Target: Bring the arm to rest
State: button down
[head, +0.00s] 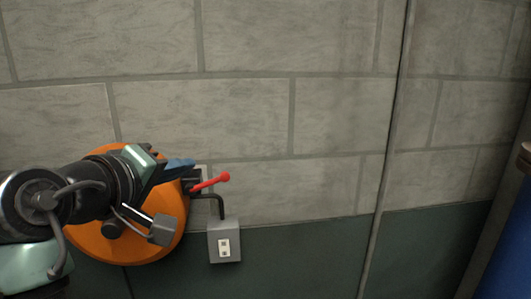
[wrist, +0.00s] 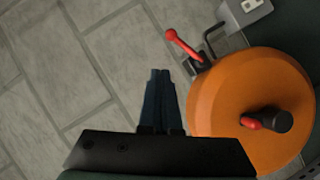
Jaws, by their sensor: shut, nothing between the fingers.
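My gripper (head: 181,164) has its blue fingers closed together and holds nothing. It is beside the upper part of an orange round tank (head: 165,236) in the head view. The wrist view shows the shut gripper (wrist: 160,75) pointing toward the block wall, just left of the orange tank (wrist: 222,95). A red-knobbed lever (head: 211,183) is close to the right of the fingertips in the head view; the lever (wrist: 183,44) stands apart from them in the wrist view. My arm hides much of the tank in the head view.
A grey outlet box (head: 224,245) with a bent dark pipe (head: 220,205) is right of the tank. The wall (head: 300,50) is grey block above a dark green band (head: 300,262). A blue object (head: 508,250) stands at the far right edge.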

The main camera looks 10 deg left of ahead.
jog(key=s+d+r+m+t+y+b, duration=0.1)
jog(key=s+d+m+t+y+b, duration=0.1)
jog(key=d+m+t+b, duration=0.65)
jog(key=s+d+r+t+b, duration=0.1)
jog(key=s+d+r+t, duration=0.1)
jog(key=s+d, duration=0.3)
jog(key=s+d+r+m+t+b, duration=0.1)
jog(key=s+d+r, duration=0.3)
jog(key=s, duration=0.5)
jog(key=shift+s+d+t+y+b, duration=0.3)
jog(key=shift+d+t+b, duration=0.35)
jog(key=shift+d+b, duration=0.15)
